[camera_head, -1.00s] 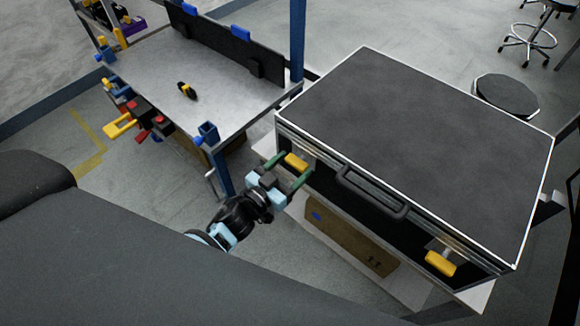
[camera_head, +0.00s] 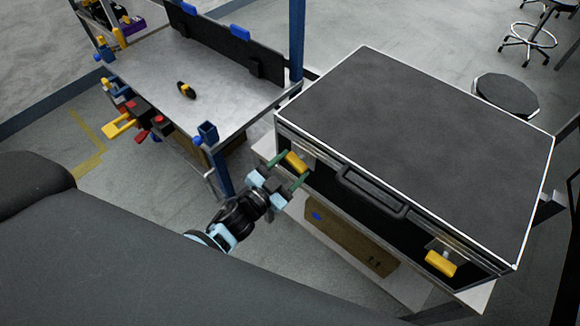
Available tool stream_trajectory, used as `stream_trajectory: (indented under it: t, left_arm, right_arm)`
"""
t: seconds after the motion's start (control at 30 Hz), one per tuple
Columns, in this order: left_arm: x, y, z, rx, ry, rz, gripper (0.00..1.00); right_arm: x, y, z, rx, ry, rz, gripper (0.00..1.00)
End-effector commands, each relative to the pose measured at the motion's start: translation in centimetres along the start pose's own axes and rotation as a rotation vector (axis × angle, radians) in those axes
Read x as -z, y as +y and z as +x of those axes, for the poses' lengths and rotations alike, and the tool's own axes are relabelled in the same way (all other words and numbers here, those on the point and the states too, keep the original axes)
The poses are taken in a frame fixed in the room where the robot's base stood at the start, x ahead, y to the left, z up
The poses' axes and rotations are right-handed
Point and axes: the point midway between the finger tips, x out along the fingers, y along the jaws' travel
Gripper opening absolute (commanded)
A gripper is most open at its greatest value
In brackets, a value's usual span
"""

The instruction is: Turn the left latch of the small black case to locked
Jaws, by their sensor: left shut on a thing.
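The small black case (camera_head: 430,135) lies closed on a white-topped stand, its front face toward me. Its left latch (camera_head: 297,162) is a yellow knob on a metal plate, now tilted. My left gripper (camera_head: 290,168) is at this latch, with its green fingertips on either side of the yellow knob, shut on it. The right latch (camera_head: 441,263) is a yellow knob near the case's right front corner, with nothing touching it. A black handle (camera_head: 371,192) sits between the two latches. My right gripper is not in view.
A cardboard box (camera_head: 345,240) is below the case. Stools (camera_head: 507,95) stand behind at right.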

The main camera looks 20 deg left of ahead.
Motion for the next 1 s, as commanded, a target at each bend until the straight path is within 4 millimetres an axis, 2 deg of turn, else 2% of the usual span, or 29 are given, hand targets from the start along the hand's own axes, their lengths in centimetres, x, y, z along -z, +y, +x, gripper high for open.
stream_trajectory:
  t: [1.0]
  left_arm:
    - [-0.4, 0.4, -0.1, -0.002, -0.002, 0.949, 0.35]
  right_arm:
    - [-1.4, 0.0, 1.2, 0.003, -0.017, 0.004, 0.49]
